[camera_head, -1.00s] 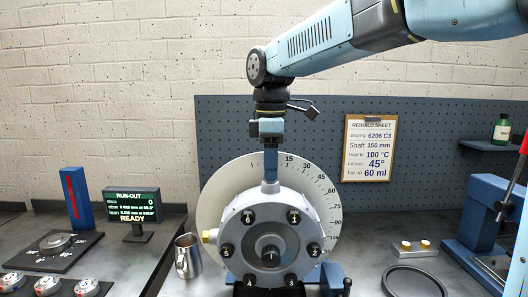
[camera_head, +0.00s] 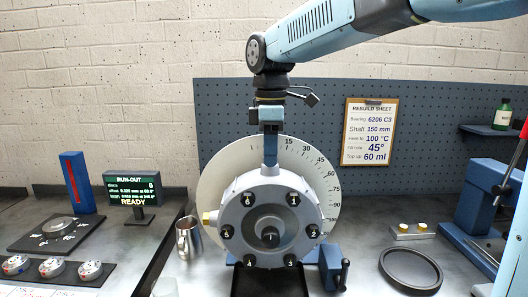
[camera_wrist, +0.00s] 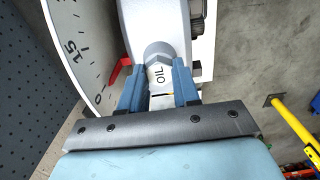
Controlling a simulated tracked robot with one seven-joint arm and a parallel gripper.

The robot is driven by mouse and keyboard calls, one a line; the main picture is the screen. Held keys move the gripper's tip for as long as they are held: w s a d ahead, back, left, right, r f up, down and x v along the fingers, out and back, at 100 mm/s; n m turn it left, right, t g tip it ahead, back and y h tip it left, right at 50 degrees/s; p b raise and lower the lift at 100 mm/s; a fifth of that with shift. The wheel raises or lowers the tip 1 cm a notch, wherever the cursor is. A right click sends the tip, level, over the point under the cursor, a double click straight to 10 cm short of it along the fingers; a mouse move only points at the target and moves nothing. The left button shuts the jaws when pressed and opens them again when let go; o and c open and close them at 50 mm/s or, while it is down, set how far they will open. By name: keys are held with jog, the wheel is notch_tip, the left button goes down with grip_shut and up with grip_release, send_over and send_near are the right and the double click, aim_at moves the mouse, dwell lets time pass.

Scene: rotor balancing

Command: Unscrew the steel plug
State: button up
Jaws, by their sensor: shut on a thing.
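The grey round housing (camera_head: 245,215) stands upright in front of the dial disc, with numbered bolts around its face. My gripper (camera_head: 270,160) points straight down at its top, its blue fingers shut on the steel plug. In the wrist view the steel plug (camera_wrist: 158,52) shows as a grey hex head between the fingertips of my gripper (camera_wrist: 159,68). The fingers hide part of the plug in both views. A brass plug (camera_head: 208,218) sticks out of the housing's left side.
The pale dial disc (camera_head: 318,170) is close behind the housing. A steel jug (camera_head: 187,237) stands at left. A black ring-shaped dish (camera_head: 410,270) and a small block with brass pieces (camera_head: 410,231) lie at right. A blue press (camera_head: 490,205) stands far right.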

jog(key=n, duration=1)
jog(key=shift+r, duration=0.1)
jog(key=n, duration=0.6)
jog(key=shift+n, duration=1.2)
jog(key=shift+n, duration=1.2)
